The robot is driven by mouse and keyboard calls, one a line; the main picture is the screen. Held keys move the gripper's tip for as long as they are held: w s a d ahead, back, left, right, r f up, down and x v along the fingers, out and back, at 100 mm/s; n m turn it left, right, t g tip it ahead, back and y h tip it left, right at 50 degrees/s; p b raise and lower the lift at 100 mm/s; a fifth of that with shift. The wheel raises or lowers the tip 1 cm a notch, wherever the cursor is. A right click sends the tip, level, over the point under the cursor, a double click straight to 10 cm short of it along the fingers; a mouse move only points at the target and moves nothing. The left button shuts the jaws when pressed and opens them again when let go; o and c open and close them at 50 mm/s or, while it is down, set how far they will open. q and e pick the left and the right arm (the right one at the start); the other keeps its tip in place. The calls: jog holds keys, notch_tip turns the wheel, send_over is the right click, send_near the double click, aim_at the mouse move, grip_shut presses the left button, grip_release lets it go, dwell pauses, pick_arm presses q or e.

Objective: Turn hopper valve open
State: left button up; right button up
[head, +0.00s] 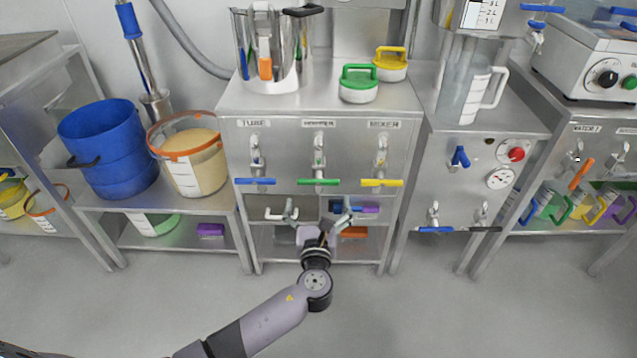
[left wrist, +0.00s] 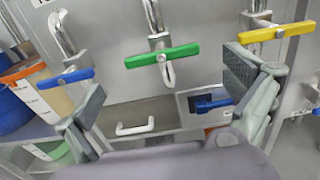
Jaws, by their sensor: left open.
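The valve under the HOPPER label (head: 319,123) has a green handle (head: 318,182) lying level across its pipe on the steel cabinet front. In the left wrist view the green handle (left wrist: 162,56) sits a little tilted, above and between my fingers. My left gripper (head: 316,212) is open and empty below the green handle, its fingers spread wide; both fingers also show in the left wrist view (left wrist: 167,100). I see no contact with the handle. My right gripper is in neither view.
A blue handle (head: 255,182) and a yellow handle (head: 381,183) flank the green one on similar valves. A drawer with a white pull (left wrist: 135,127) and an open shelf lie below. The floor in front is clear.

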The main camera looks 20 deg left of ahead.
aim_at(318, 182)
pick_arm(q)
jog(key=b+x, duration=0.1)
jog(key=x, duration=0.6)
jog(key=shift+w+a+f+b, duration=0.1)
jog(key=shift+w+f+b, duration=0.05)
jog(key=shift+w+b, duration=0.2)
jog(key=shift+w+a, duration=0.15)
jog(key=shift+w, duration=0.3)
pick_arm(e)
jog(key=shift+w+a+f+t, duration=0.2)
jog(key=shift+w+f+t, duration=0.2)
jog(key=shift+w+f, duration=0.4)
pick_arm(q)
jog(key=shift+c, duration=0.6)
jog(key=c, duration=0.8)
jog(key=shift+o, duration=0.2)
